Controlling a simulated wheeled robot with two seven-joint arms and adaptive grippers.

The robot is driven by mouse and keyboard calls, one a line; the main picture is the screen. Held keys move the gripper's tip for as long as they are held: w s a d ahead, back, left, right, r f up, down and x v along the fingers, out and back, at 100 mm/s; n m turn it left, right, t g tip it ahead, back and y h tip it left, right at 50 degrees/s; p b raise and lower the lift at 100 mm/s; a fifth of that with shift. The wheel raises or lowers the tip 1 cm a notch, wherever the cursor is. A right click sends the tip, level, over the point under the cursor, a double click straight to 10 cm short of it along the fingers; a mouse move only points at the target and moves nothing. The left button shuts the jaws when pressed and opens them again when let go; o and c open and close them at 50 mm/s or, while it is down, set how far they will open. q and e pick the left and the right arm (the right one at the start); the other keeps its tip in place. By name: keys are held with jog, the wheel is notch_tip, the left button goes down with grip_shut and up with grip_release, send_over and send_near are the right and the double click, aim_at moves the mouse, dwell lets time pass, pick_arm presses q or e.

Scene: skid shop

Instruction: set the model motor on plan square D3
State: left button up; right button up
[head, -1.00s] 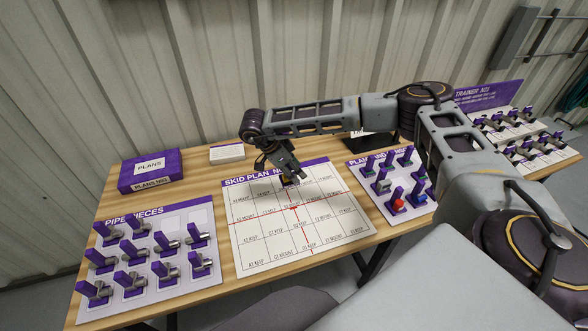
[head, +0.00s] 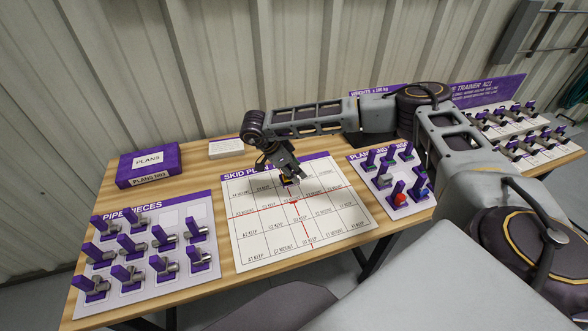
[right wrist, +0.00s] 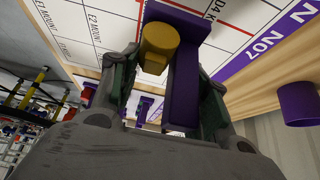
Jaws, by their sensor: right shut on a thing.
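My right gripper (head: 292,179) is shut on the model motor, over the upper middle of the skid plan board (head: 255,245). In the right wrist view the motor shows as a yellow cylinder (right wrist: 160,46) beside a purple upright block (right wrist: 184,75), between the gripper's fingers (right wrist: 165,100). The printed label D4 shows close beside the purple block there. In the head view the gripper mostly hides the motor. I cannot tell whether it touches the board. The D3 square is not clearly readable. My left gripper is not in view.
A pipe pieces board (head: 208,215) with several purple-held pieces stands at the left. A second board (head: 408,208) with several pieces, one red-topped, stands right of the plan. A purple plans box (head: 150,165) and a white block (head: 226,149) are behind. The plan's front squares are clear.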

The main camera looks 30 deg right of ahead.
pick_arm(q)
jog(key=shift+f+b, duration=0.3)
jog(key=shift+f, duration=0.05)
pick_arm(e)
jog(key=shift+f, duration=0.65)
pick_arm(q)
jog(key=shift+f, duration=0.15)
pick_arm(e)
jog(key=shift+f, duration=0.3)
jog(key=shift+f+b, duration=0.25)
jog(key=shift+b, duration=0.05)
jog(key=shift+f+b, duration=0.4)
jog(key=shift+f, duration=0.35)
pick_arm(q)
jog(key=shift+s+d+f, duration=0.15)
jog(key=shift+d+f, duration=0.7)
pick_arm(e)
jog(key=shift+f, duration=0.55)
pick_arm(q)
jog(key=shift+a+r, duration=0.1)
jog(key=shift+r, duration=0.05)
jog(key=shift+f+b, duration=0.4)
jog(key=shift+b, duration=0.15)
pick_arm(e)
jog(key=shift+f, duration=0.7)
jog(key=o, duration=1.2)
